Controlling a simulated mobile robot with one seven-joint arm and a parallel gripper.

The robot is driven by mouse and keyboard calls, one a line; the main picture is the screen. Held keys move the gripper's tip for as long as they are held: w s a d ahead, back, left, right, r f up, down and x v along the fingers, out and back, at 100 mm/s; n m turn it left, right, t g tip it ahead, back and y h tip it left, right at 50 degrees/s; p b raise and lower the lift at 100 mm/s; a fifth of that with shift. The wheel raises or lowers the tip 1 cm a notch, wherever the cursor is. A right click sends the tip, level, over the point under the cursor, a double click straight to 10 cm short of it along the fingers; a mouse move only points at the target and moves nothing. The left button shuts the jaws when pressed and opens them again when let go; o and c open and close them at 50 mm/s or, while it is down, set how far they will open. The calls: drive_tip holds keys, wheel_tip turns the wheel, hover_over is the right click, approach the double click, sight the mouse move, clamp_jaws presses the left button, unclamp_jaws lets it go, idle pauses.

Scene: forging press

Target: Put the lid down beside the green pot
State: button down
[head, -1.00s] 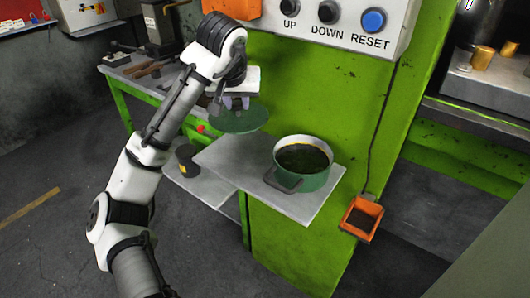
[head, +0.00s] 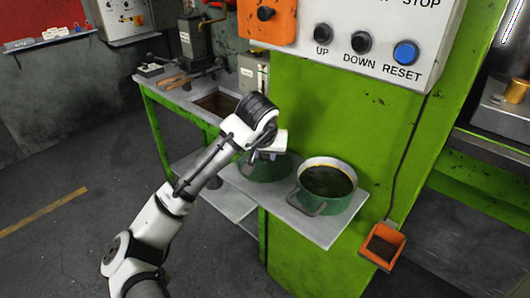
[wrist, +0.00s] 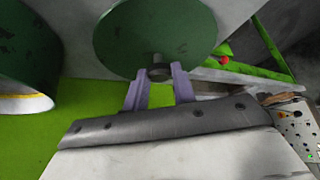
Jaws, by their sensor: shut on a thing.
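The green pot (head: 340,207) stands open and upright on a small grey shelf (head: 318,230), its dark contents showing. The round green lid (head: 268,172) is just left of the pot, low at the shelf; I cannot tell whether it touches the shelf. My gripper (head: 266,156) is above the lid and hides part of it. In the wrist view my gripper (wrist: 159,78) has its two pale fingers shut on the knob of the lid (wrist: 155,35). The pot (wrist: 25,50) shows at the left there, apart from the lid.
A green press column with a panel of buttons (head: 365,45) rises behind the shelf. A workbench (head: 190,92) with tools stands at the back left. The shelf's front part is bare.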

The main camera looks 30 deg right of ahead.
drive_tip(key=shift+f, duration=0.15)
drive_tip(key=c, duration=1.1)
unclamp_jaws()
drive_tip(key=shift+c, duration=0.2)
drive_tip(key=shift+r, duration=0.3)
drive_tip(key=b+v, duration=0.1)
drive_tip(key=v, duration=1)
drive_tip(key=shift+s+r, duration=0.2)
drive_tip(key=shift+r, duration=0.15)
drive_tip(key=shift+a, duration=0.1)
